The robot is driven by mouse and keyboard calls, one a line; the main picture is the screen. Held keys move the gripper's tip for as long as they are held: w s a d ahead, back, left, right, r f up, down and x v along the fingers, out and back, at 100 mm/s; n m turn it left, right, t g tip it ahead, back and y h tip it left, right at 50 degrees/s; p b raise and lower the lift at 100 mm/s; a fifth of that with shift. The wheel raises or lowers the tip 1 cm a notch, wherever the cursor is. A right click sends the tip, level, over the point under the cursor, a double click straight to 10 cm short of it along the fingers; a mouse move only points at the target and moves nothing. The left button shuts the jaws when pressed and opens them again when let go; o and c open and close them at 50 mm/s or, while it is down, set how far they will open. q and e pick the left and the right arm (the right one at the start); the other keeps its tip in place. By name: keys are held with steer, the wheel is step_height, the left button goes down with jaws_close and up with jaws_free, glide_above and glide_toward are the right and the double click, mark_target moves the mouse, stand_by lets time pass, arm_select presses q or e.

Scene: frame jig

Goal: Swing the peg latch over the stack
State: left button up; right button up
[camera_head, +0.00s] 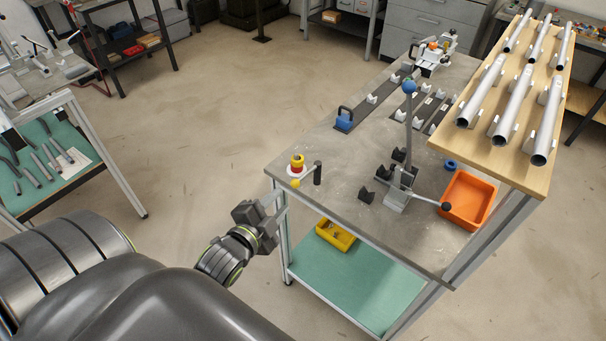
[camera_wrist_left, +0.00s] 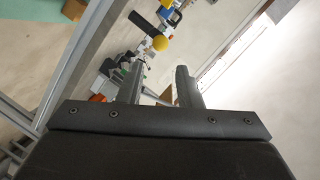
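A small stack of red and yellow pieces (camera_head: 297,164) stands at the near left corner of the grey bench top. A black upright post (camera_head: 317,173) stands just right of it. The latch's yellow ball knob (camera_head: 295,184) sits low in front of the stack, beside it and not above it. My left gripper (camera_head: 277,202) is just off the bench's left corner, near the knob but apart from it. In the left wrist view its two fingers (camera_wrist_left: 160,85) are spread with nothing held, and the yellow knob (camera_wrist_left: 160,42) and black post (camera_wrist_left: 143,22) show beyond them. My right gripper is out of view.
A lever clamp with a blue knob (camera_head: 409,87) stands mid-bench near an orange bin (camera_head: 467,199). A wooden rack (camera_head: 513,105) carries metal tubes at right. A yellow bin (camera_head: 336,235) sits on the lower shelf.

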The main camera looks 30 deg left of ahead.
mark_target(299, 182)
arm_select(q)
steer(key=p+x, duration=0.2)
steer(key=x, duration=1.1)
steer(key=shift+f, duration=0.1)
steer(key=shift+s, duration=0.1)
jaws_close()
